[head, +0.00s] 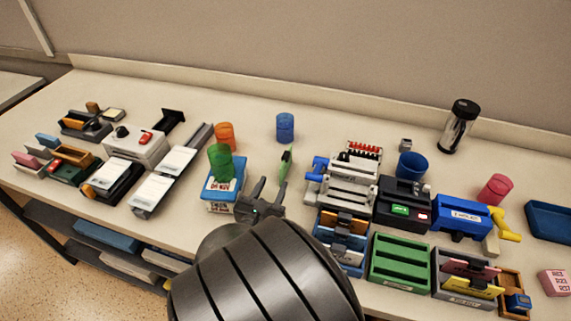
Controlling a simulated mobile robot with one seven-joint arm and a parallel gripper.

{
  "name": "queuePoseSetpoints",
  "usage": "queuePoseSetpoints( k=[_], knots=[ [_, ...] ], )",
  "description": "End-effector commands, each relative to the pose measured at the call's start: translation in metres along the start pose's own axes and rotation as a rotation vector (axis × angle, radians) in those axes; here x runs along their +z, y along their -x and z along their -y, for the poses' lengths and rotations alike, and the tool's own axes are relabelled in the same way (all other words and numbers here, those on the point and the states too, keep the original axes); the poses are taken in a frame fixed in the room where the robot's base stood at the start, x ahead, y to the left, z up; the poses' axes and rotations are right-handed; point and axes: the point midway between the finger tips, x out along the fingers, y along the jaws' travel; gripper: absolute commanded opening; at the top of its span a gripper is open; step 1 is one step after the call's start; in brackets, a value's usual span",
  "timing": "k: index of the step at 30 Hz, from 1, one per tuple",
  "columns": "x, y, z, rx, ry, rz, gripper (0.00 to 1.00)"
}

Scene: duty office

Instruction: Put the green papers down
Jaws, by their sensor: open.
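A thin green item, probably the green papers (285,164), shows nearly edge-on in the middle of the table, with a pale edge. My gripper (270,188) is open, its fingers pointing away from me over the table. The green item shows just beyond the right fingertip. I cannot tell whether they touch, or whether the item rests on the table. Part of the table behind my gripper and wrist is hidden.
A blue and white box (222,195) with a green cylinder (220,161) stands close left of my gripper. A grey-white device (343,185) and a blue organizer (342,250) stand close right. Bare table lies behind, around the blue cylinder (285,127).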

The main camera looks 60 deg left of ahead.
Motion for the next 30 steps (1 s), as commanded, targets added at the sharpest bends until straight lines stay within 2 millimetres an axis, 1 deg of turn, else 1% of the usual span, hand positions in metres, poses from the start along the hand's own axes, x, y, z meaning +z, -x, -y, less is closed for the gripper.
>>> queuePoseSetpoints(
  k=[1,5,10,12,17,24,27,30],
  knots=[
    [0.003,-0.007,0.0,-0.002,-0.001,0.0,0.41],
    [0.002,-0.02,0.001,-0.003,0.001,0.0,0.41],
    [0.001,-0.047,0.001,-0.002,0.0,0.0,0.41],
    [0.002,-0.054,0.0,-0.001,0.0,0.0,0.41],
    [0.001,-0.066,0.001,-0.001,0.001,0.0,0.41],
    [0.0,-0.101,0.002,-0.001,0.0,0.001,0.41],
    [0.001,-0.11,0.002,-0.001,0.0,0.0,0.41],
    [0.001,-0.112,0.002,0.0,0.0,0.0,0.41]
  ],
)
